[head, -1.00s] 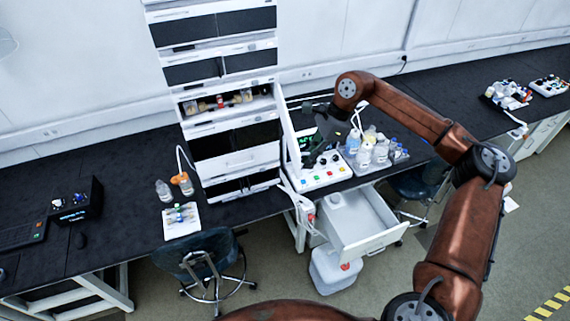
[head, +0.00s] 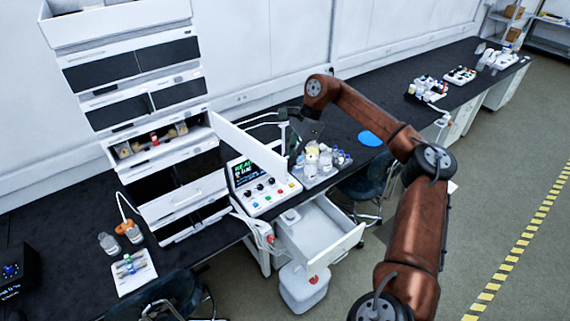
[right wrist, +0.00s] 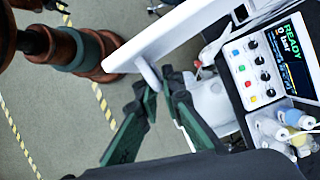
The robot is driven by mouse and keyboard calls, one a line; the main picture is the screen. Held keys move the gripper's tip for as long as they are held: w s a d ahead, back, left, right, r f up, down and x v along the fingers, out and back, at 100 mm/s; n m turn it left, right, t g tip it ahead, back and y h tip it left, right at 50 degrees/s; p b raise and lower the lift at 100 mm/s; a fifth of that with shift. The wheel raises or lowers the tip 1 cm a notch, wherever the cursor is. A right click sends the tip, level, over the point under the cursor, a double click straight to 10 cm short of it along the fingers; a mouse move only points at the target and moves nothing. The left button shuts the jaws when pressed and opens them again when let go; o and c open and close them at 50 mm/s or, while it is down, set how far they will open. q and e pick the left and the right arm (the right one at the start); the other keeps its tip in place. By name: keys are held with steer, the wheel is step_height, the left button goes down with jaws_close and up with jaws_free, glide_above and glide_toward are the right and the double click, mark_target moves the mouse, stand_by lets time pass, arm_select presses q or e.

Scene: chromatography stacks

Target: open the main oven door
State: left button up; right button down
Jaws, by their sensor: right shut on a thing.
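The main oven door is a white panel (head: 245,146) on the tall white instrument stack (head: 182,205). In the head view it stands swung out from the stack's right side, above the control box. In the right wrist view the door (right wrist: 190,32) is a long white slab with a round handle post (right wrist: 148,75) under it. My right gripper (right wrist: 161,92) has its green fingers closed at this handle. In the head view my right gripper (head: 292,150) is dark, at the door's free end, and its fingertips are partly hidden.
A control box (head: 262,190) with a lit screen sits close under the door. A tray of bottles (head: 325,165) stands right of it. An open white drawer (head: 325,238) juts out below the bench. A stool (head: 365,185) stands under the bench. The floor on the right is clear.

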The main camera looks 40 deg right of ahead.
steer(key=c, duration=2.5)
jaws_free()
steer(key=shift+c, duration=0.2)
steer(key=o, duration=0.5)
steer(key=shift+c, duration=0.2)
arm_select(q)
steer(key=shift+w, duration=0.55)
arm_select(e)
steer(key=shift+d+r, duration=0.1)
steer(key=shift+r, duration=0.1)
arm_select(q)
steer(key=shift+s, duration=0.2)
arm_select(e)
steer(key=v, duration=1.1)
steer(key=shift+r, duration=0.3)
